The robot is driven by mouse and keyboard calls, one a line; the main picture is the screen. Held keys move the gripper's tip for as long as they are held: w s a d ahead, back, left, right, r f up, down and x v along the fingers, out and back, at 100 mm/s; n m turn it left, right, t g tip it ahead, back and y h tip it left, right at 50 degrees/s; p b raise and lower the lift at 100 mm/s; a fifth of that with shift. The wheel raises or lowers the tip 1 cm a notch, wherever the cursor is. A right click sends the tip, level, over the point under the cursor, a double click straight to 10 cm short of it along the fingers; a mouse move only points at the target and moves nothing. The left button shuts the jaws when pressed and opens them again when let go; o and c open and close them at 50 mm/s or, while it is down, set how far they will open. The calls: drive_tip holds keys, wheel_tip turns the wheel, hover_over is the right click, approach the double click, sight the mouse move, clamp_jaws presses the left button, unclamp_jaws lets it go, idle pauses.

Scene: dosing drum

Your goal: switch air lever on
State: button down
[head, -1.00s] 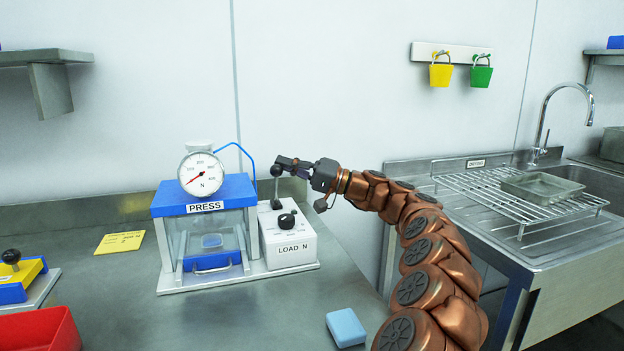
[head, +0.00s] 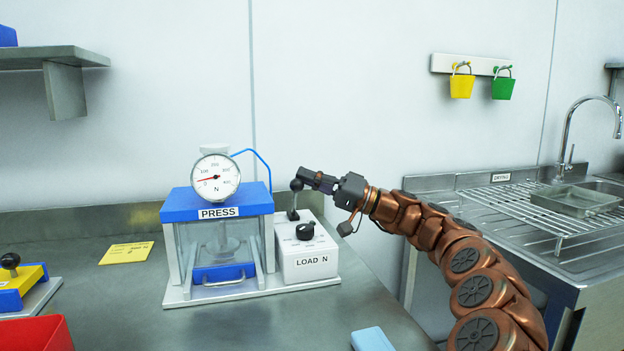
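The air lever (head: 293,207) is a thin stem with a black ball knob (head: 296,185) on top of the white LOAD N box (head: 310,266). Its stem is nearly upright, leaning slightly right at the top. My gripper (head: 304,178) reaches in from the right, its fingertips at the knob and seeming to touch it. The gap between the fingers is too small to see, so I cannot tell their grip. The blue-topped press (head: 218,204) stands left of the box. The needle of its gauge (head: 214,178) points left, near 100.
A black dial (head: 305,231) sits on the box in front of the lever. A yellow note (head: 126,253) and a red bin (head: 36,335) are at left. A light blue block (head: 371,340) lies at the front edge. The sink rack (head: 540,218) is at right.

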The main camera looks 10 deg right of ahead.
drive_tip(key=shift+a, duration=0.1)
idle(0.3)
wheel_tip(320, 180, up, 3)
drive_tip(key=w+p, duration=0.3)
drive_tip(key=p, duration=0.2)
drive_tip(key=v, duration=1)
drive_tip(key=shift+d+f, duration=0.25)
drive_tip(key=shift+d, duration=0.1)
